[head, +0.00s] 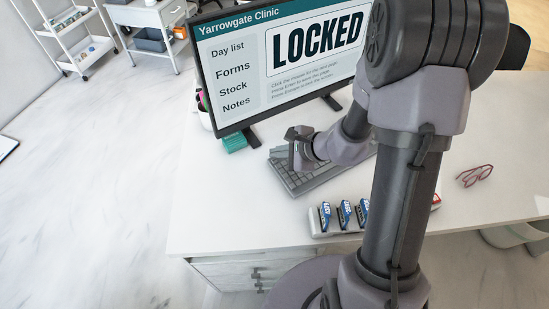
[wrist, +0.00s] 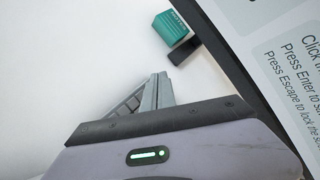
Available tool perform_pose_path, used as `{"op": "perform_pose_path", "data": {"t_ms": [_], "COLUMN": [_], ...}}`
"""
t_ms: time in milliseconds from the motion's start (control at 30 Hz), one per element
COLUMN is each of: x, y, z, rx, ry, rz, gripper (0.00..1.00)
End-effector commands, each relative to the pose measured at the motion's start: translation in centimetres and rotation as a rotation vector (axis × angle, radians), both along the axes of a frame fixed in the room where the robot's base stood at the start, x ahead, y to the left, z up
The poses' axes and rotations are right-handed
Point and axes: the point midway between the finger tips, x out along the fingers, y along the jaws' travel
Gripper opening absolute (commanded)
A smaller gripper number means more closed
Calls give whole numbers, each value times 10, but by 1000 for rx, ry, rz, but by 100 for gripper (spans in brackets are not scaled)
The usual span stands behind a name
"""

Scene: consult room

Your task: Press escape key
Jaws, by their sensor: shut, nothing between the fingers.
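The grey keyboard (head: 321,174) lies on the white desk in front of the monitor (head: 237,66). The monitor reads "LOCKED" in large letters beside a menu. My gripper (head: 294,166) is shut and empty, over the keyboard's left end; I cannot tell whether it touches the keys. The escape key cannot be made out in either view.
A teal box (head: 235,143) sits by the monitor's foot; it also shows in the wrist view (wrist: 170,28). A rack with blue packs (head: 344,214) stands at the desk's front. Red glasses (head: 475,176) lie at right.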

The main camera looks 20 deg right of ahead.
Motion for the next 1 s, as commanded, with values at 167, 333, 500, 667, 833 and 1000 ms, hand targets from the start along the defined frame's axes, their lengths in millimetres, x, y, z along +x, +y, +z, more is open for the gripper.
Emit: {"op": "perform_pose_path", "data": {"t_ms": [167,333,500,667,833,1000], "x": [0,0,0,0,0,0], "y": [0,0,0,0,0,0], "z": [0,10,28,44,51,49], "rx": [0,0,-1,0,-1,0], "ry": [0,0,-2,0,0,1], "rz": [0,0,1,0,1,1], "gripper": [0,0,0,0,0,0]}}
